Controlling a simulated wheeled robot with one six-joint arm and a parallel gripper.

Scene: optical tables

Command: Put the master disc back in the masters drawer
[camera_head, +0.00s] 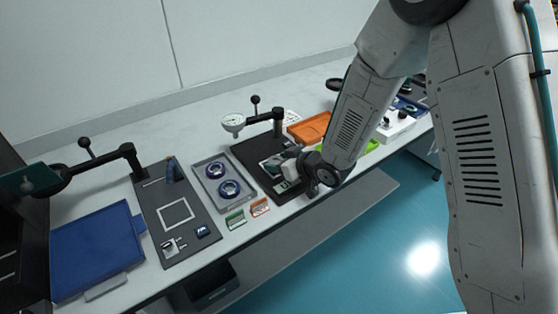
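Two round discs with dark blue rims and pale centres, (215,170) and (230,189), lie in a grey tray (208,203) on the table. I cannot tell whether either is the master disc. My gripper (277,172) is low over the black board (243,153) to the right of this tray. Its fingers are small and partly hidden by my wrist, so I cannot tell whether they are open or hold anything. A dark box-like unit (207,287) shows under the table's front edge. No drawer marked for masters can be made out.
A dial gauge (233,122) on a black stand rises behind my gripper. Green and orange card holders, (235,219) and (260,207), stand near the front edge. A blue tray (92,251) and dark mat (151,210) lie left; an orange tray (308,128) lies behind.

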